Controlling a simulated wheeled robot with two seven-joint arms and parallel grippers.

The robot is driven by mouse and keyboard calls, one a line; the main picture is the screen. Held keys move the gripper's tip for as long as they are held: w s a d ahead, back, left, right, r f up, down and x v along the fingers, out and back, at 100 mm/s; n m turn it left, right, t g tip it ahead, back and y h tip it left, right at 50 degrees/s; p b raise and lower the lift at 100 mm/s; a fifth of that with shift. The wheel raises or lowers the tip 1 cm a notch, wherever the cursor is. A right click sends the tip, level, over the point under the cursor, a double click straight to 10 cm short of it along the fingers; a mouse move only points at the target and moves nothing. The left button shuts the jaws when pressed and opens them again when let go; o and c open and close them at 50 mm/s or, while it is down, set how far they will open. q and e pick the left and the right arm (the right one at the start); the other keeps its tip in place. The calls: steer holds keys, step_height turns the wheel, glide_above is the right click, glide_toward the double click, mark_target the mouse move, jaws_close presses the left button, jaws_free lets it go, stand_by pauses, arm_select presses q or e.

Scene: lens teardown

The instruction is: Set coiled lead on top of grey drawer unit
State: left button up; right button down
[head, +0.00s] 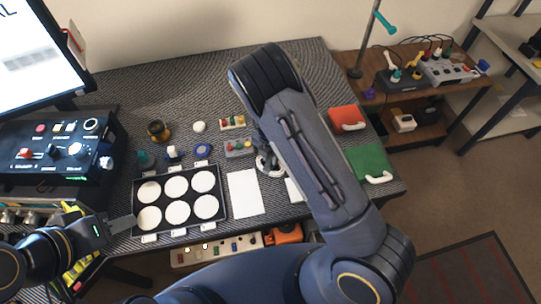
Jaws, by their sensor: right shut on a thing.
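A white coiled lead (269,166) is on the grey patterned worktop area, just left of my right forearm and partly hidden by it. My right gripper (268,154) is at the coil and shut on it; the arm hides most of its fingers. I cannot tell whether the coil touches the table. My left gripper (122,225) is at the lower left, beside the left edge of the black tray; its finger gap does not show. I cannot clearly make out a grey drawer unit.
A black tray (226,212) holds several white discs. A white sheet (244,193) lies right of it. A control box (55,147) and monitor stand left. Red (343,118) and green (369,161) pieces lie right. A wooden shelf (345,66) stands back right.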

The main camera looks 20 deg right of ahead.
steer(key=c, duration=1.3)
jaws_free()
steer(key=shift+o, duration=0.2)
